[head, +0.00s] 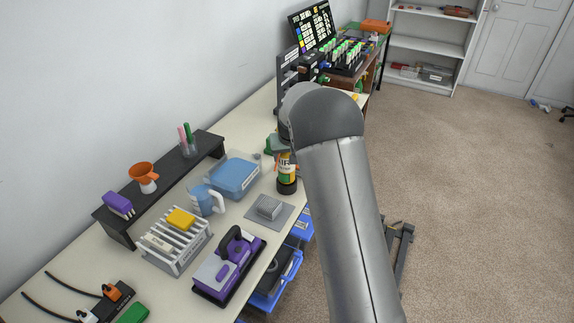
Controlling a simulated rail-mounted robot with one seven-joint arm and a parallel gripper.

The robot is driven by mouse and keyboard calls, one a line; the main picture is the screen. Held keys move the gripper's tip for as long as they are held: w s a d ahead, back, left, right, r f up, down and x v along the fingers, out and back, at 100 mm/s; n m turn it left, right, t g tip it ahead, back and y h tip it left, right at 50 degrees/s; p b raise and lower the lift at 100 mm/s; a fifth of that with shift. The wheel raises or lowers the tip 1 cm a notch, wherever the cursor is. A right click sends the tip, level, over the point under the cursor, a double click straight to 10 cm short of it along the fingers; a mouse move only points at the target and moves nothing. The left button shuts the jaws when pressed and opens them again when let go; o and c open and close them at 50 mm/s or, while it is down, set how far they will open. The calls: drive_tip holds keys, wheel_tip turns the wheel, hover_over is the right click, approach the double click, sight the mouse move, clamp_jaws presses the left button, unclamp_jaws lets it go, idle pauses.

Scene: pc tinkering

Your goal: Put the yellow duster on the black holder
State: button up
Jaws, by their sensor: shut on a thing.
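The yellow duster (287,168), a can with a yellow and orange label marked "AIR", stands upright near the bench's right edge. My gripper (284,145) is shut on its upper part, and my arm partly hides the grip. A dark round part (287,187) shows at the can's lower end; I cannot tell whether it is the can's own base or the black holder. No other black holder can be picked out for sure. I cannot tell whether the can touches the bench.
A blue box (234,178), a grey pad with a small heat sink (269,207) and a purple-grey tool (228,265) lie nearby. A black riser (160,187) runs along the wall. Blue bins (283,275) hang below the bench edge.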

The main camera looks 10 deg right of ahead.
sight(287, 163)
drive_tip(key=shift+f, duration=1.8)
drive_tip(key=shift+f, duration=0.1)
drive_tip(key=o, duration=1.1)
drive_tip(key=shift+r+p, duration=0.2)
drive_tip(key=shift+p, duration=0.15)
drive_tip(key=b+v, duration=0.2)
drive_tip(key=v, duration=1)
drive_tip(key=s+g, duration=0.1)
drive_tip(key=s, duration=1.2)
drive_tip(key=s+g, duration=0.1)
drive_tip(key=s, duration=1.3)
drive_tip(key=s+g, duration=0.2)
drive_tip(key=s, duration=1.1)
drive_tip(key=shift+s+a, duration=0.2)
drive_tip(key=shift+a, duration=0.2)
